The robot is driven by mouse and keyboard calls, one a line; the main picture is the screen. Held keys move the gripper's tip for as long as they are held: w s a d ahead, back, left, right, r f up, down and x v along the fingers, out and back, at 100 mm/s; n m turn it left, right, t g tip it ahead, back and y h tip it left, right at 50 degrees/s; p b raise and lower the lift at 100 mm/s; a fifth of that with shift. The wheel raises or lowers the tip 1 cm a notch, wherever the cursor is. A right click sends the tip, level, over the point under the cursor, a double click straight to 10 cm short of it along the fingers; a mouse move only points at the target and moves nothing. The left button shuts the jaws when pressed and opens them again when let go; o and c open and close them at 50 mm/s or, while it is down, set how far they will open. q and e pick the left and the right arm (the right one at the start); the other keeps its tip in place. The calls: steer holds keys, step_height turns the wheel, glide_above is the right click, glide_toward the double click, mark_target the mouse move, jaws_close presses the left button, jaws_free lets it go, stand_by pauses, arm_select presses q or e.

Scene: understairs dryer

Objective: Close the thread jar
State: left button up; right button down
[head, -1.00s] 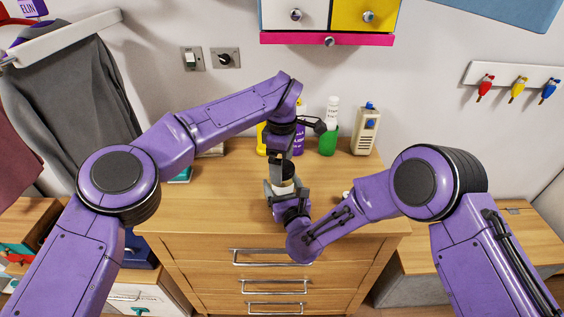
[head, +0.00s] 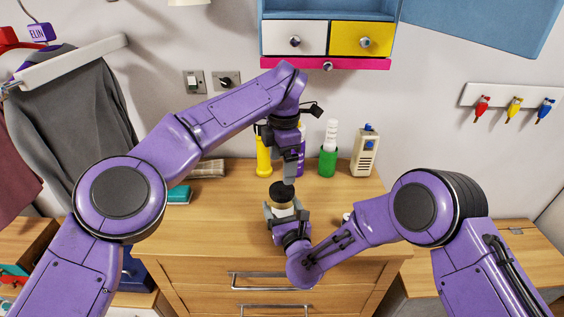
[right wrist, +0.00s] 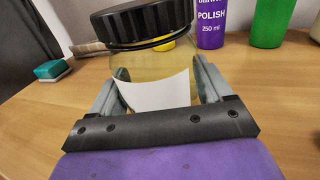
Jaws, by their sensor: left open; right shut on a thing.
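The thread jar (head: 284,210) is a clear jar with a white label and a black ribbed lid (head: 279,190). It stands near the front of the dresser top. The right wrist view shows the jar (right wrist: 150,78) close up with the lid (right wrist: 150,22) on its mouth; I cannot tell whether it is screwed tight. My right gripper (head: 285,213) is shut on the jar's body, one finger on each side. My left gripper (head: 289,181) points down just above the lid, open and seemingly empty; its far finger is hard to make out.
Behind stand a yellow bottle (head: 264,157), a purple polish bottle (right wrist: 211,25), a green container (head: 328,161) and a beige device (head: 364,153). A brush (head: 207,168) and teal sponge (head: 179,194) lie left. A small white item (head: 346,217) is partly hidden by my right arm.

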mark_target(282, 189)
arm_select(q)
steer(key=n, duration=0.6)
steer(key=shift+r+n, duration=0.35)
steer(key=shift+n, duration=0.05)
steer(key=n, duration=0.2)
steer(key=shift+n, duration=0.4)
steer(key=n, duration=0.4)
steer(key=shift+s, duration=0.1)
steer(key=shift+f, duration=4)
steer(key=c, duration=1.1)
